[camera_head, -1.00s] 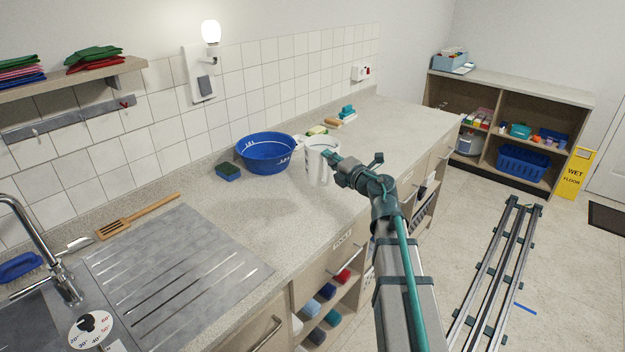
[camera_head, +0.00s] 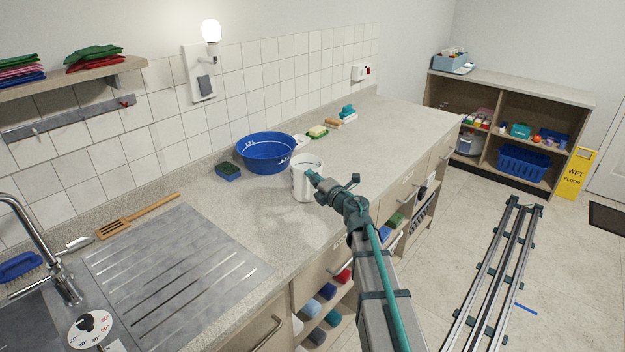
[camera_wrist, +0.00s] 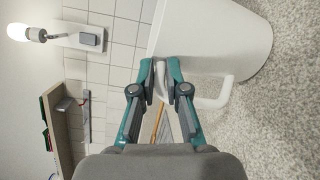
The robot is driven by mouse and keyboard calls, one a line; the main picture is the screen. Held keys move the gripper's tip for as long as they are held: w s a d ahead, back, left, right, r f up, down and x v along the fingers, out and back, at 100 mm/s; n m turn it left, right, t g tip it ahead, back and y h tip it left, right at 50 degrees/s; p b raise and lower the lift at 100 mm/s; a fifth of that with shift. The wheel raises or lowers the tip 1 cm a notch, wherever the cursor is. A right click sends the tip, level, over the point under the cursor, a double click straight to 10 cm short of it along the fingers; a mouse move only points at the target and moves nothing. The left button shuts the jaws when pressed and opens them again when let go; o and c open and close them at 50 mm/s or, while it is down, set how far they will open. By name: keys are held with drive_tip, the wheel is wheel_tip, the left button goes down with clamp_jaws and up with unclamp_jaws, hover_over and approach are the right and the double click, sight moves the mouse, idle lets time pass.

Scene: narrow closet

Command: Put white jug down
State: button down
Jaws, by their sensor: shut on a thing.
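The white jug (camera_head: 302,180) is at the middle of the counter in the head view, in front of the blue basin and a little to its right. It looks upright. In the wrist view the jug (camera_wrist: 215,38) fills the upper right, with its handle running between my fingers. My gripper (camera_head: 312,178) is shut on the jug's handle, and the fingers (camera_wrist: 160,80) show on either side of it in the wrist view. The jug's base is close to the speckled counter (camera_head: 260,212); I cannot tell whether it touches.
The blue basin (camera_head: 266,152) stands behind the jug, with a blue-green sponge (camera_head: 228,171) at its left. A ribbed metal drainer (camera_head: 175,275) is at the front left. The counter's far right is clear.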

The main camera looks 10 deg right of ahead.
drive_tip(key=c, duration=1.2)
unclamp_jaws()
drive_tip(key=b+v, duration=0.1)
drive_tip(key=v, duration=1.1)
